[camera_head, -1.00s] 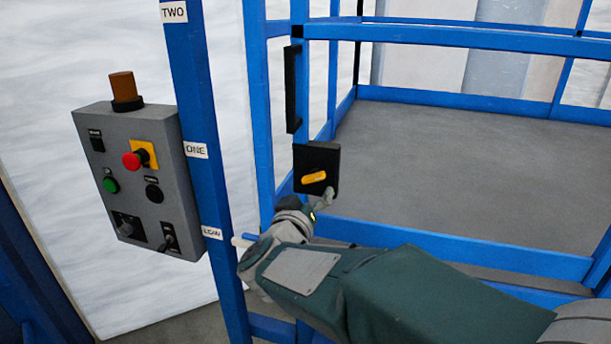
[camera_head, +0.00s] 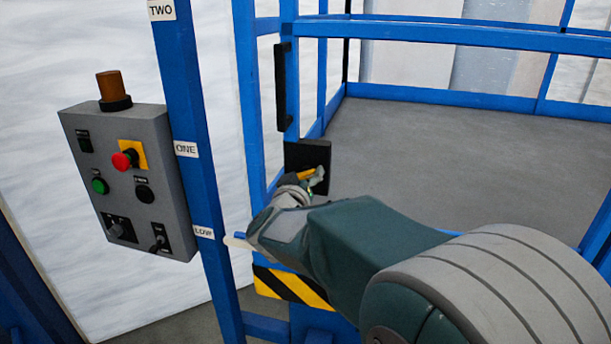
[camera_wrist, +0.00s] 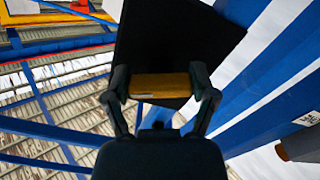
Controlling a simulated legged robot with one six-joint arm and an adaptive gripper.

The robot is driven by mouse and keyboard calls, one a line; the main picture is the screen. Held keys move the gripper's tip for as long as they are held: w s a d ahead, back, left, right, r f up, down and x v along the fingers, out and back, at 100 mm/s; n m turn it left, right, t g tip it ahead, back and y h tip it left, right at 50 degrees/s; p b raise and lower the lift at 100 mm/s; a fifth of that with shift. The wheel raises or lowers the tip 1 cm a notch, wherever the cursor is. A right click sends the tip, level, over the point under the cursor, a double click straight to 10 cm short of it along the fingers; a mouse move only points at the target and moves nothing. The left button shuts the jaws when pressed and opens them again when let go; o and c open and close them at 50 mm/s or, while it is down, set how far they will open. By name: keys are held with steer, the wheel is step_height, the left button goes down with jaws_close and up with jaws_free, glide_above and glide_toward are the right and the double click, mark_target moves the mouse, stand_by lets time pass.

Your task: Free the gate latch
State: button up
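The gate latch is a black plate (camera_head: 318,158) on the blue gate post, with a yellow handle (camera_head: 306,174) partly hidden by my gripper. In the wrist view the black plate (camera_wrist: 170,45) fills the upper middle, and the yellow handle (camera_wrist: 161,85) lies across it. My gripper (camera_head: 317,181) is at the latch. In the wrist view my gripper (camera_wrist: 162,88) has one finger at each end of the yellow handle, with the fingers spread apart. I cannot tell whether both fingertips press on the handle.
A grey control box (camera_head: 130,180) with a red button, a green button and an orange beacon stands left of the post marked TWO, ONE and LOW. A black vertical handle (camera_head: 282,85) is above the latch. Blue rails enclose the grey platform floor (camera_head: 440,150).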

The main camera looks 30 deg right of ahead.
steer(key=shift+a+r, duration=0.15)
steer(key=shift+a, duration=0.05)
steer(key=shift+w+d+m, duration=0.1)
steer(key=shift+d+m, duration=0.05)
steer(key=shift+m, duration=0.65)
steer(key=m, duration=0.3)
steer(key=shift+m, duration=0.3)
steer(key=o, duration=1)
steer(key=shift+o, duration=0.2)
steer(key=shift+s+a, duration=0.25)
steer(key=shift+a, duration=0.1)
steer(key=v, duration=1.1)
steer(key=shift+a, duration=0.2)
